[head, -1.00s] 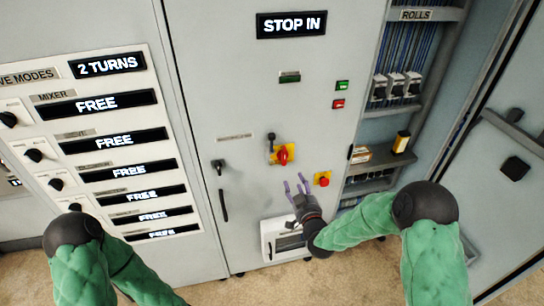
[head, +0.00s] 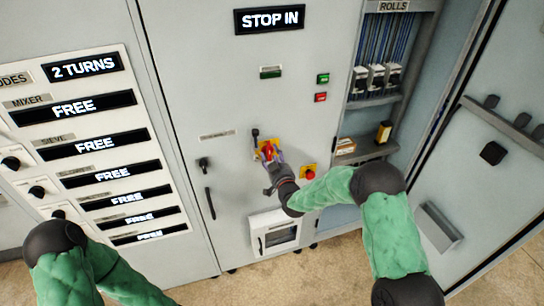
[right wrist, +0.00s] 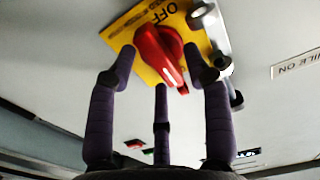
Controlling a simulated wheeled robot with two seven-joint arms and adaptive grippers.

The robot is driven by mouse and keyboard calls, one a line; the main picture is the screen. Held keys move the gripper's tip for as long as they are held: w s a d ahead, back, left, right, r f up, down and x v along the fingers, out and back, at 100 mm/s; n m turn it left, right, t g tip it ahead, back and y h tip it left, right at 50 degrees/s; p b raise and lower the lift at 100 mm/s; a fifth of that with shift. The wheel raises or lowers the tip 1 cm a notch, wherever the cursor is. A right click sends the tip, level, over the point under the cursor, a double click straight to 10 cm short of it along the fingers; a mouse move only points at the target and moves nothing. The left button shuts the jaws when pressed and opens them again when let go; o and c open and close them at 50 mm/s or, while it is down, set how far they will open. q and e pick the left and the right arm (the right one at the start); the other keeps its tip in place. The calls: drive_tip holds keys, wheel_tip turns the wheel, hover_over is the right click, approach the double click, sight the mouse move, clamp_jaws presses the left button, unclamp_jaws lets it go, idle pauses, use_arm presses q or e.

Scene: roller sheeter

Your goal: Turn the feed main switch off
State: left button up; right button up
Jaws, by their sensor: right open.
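The feed main switch is a red rotary handle (right wrist: 160,55) on a yellow plate (right wrist: 137,43) marked OFF, seen close in the right wrist view. In the head view the red handle (head: 268,151) sits on the cabinet door below the STOP IN display. My right gripper (right wrist: 165,78) is open, with its purple fingers spread around the handle's near end. In the head view the right gripper (head: 274,165) partly covers the plate. I cannot tell whether a finger touches the handle. My left gripper is out of view; only my left arm shows.
A red button on a yellow plate (head: 308,172) is just right of my right gripper. A black door handle (head: 210,203) is to the left. A white-framed window box (head: 274,234) is below. An open cabinet bay with shelves (head: 375,148) stands to the right.

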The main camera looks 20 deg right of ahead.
clamp_jaws()
drive_tip(key=n+b, duration=0.4)
drive_tip(key=b, duration=0.1)
drive_tip(key=shift+a+f+n+b, duration=0.1)
drive_tip(key=shift+a+n+b, duration=0.1)
drive_tip(key=shift+n+b, duration=0.95)
drive_tip(key=shift+n, duration=0.15)
drive_tip(key=n+b, duration=0.2)
drive_tip(key=shift+a+n, duration=0.15)
drive_tip(key=shift+n, duration=0.25)
drive_tip(key=n+b, duration=0.1)
drive_tip(key=n, duration=0.1)
drive_tip(key=shift+a+n, duration=0.1)
drive_tip(key=shift+n, duration=0.3)
drive_tip(key=shift+n+b, duration=0.75)
drive_tip(key=shift+n, duration=0.45)
drive_tip(key=shift+a+n+b, duration=0.15)
drive_tip(key=shift+n+b, duration=0.2)
drive_tip(key=shift+n, duration=1.25)
